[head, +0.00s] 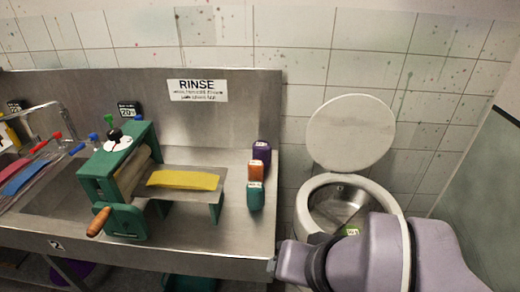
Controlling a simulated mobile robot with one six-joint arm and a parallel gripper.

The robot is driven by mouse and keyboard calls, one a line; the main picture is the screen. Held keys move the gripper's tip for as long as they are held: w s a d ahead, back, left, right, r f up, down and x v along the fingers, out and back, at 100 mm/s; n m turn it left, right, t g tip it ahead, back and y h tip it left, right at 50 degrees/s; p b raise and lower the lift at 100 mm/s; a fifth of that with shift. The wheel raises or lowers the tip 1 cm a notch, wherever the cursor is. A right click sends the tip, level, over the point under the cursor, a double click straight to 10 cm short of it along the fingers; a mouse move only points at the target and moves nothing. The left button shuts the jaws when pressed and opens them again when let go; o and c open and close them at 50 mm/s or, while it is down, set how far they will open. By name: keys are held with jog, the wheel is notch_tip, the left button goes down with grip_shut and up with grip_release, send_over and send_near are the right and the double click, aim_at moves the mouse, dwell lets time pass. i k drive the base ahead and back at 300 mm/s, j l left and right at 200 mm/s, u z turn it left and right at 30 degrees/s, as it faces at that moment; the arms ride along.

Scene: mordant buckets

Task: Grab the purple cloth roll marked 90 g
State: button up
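The purple cloth roll (262,153) stands on the steel counter near its right end. It is the farthest of a row of three rolls. Behind the orange roll (256,171) only part of it shows, and any weight mark on it is too small to read. The teal roll (255,196) is the nearest of the row and carries a pale label. My arm shows at the bottom right, below and to the right of the rolls. I cannot make out my gripper's fingers in this view.
A green hand-cranked roller press (125,180) with a yellow cloth (184,180) stands left of the rolls. A sink with red and blue cloths lies farther left. A toilet with its lid up (350,132) is right of the counter. Steel around the rolls is clear.

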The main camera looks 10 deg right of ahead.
aim_at(262, 150)
jog(key=i+j+z, duration=0.35)
jog(key=j, duration=0.25)
jog(key=i+j+z, duration=0.35)
jog(key=j, duration=0.3)
jog(key=i+j+z, duration=0.15)
jog(key=j, duration=0.2)
